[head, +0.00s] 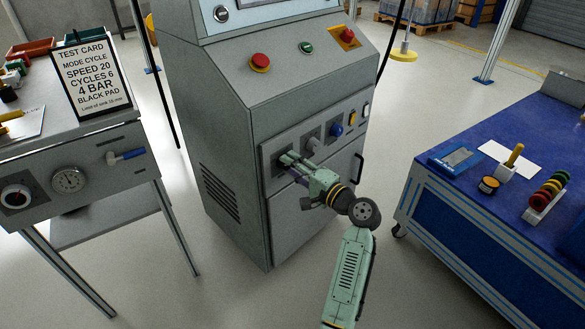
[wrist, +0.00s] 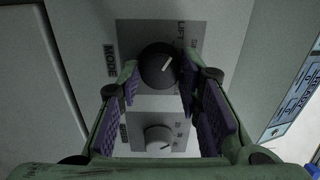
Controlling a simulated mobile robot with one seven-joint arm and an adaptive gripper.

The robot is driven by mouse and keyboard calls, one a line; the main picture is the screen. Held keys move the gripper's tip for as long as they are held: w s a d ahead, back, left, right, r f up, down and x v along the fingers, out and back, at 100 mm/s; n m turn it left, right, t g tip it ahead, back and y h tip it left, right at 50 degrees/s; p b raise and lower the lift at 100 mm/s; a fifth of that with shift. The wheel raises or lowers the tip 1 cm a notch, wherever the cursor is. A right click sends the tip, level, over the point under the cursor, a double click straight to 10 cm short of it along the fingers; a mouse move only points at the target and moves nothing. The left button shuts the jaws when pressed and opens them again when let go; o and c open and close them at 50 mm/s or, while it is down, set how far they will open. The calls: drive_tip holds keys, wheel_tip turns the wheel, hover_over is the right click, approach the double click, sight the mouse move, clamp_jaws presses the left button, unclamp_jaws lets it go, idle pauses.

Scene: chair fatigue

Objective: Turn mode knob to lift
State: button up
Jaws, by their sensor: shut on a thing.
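The black mode knob (wrist: 155,62) sits on a grey plate (wrist: 128,32) marked MODE and LIFT in the wrist view. Its white pointer line slants up and right, roughly toward the word LIFT. Other marks on the plate's right side are partly hidden by a finger. My gripper (wrist: 158,78) has one purple-padded finger on each side of the knob and is shut on it. In the head view my gripper (head: 285,161) reaches the left end of the grey machine's (head: 235,185) front panel and hides the knob.
A light grey knob (wrist: 158,138) sits close below the mode knob in the wrist view. A blue knob (head: 336,129) and two switches lie further right on the panel. A test card (head: 95,80) stands on the left bench; a blue workbench (head: 480,210) stands right.

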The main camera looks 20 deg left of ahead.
drive_tip(key=o, duration=1.2)
